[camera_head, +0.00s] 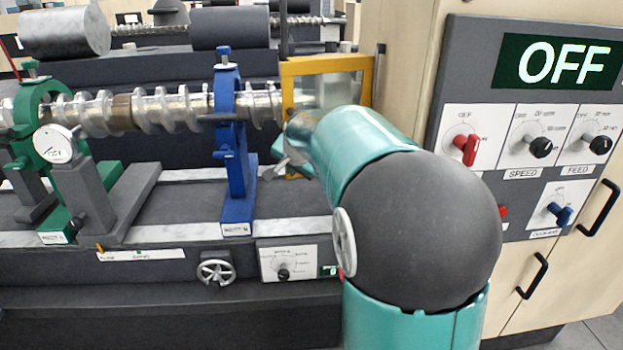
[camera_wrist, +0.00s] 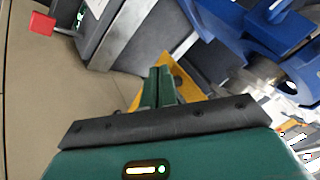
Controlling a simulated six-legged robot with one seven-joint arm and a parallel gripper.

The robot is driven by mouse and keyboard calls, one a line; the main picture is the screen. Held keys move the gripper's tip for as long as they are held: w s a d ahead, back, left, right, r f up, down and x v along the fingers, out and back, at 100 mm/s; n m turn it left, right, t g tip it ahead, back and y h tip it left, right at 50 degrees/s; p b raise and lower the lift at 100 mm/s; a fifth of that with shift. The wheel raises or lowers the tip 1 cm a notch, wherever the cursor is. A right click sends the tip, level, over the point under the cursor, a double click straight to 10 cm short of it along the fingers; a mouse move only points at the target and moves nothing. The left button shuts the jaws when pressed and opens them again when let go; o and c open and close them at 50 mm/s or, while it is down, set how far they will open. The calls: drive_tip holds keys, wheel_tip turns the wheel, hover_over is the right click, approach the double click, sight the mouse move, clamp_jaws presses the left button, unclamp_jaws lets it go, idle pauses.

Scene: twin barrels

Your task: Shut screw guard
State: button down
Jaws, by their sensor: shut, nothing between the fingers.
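The screw guard (camera_head: 376,75) is a clear panel in a yellow frame, standing upright around the right end of the long metal screw (camera_head: 177,108) by the machine's cabinet. Its yellow frame also shows in the wrist view (camera_wrist: 186,84), right behind my fingertips. My gripper (camera_wrist: 158,72) is shut and empty, with its two green fingers together. The fingers overlap the yellow frame in the picture; I cannot tell whether they touch it. In the head view my teal arm hides the lower part of the guard and most of my gripper.
A blue steady rest (camera_head: 236,140) and a green one (camera_head: 35,120) hold the screw left of the guard. The control panel (camera_head: 535,125) on the right reads OFF, with a red knob (camera_head: 467,148). A handwheel (camera_head: 216,272) is on the machine's front.

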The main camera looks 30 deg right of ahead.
drive_tip(key=w, duration=0.7)
drive_tip(key=shift+d, duration=0.25)
drive_tip(key=shift+r, duration=0.1)
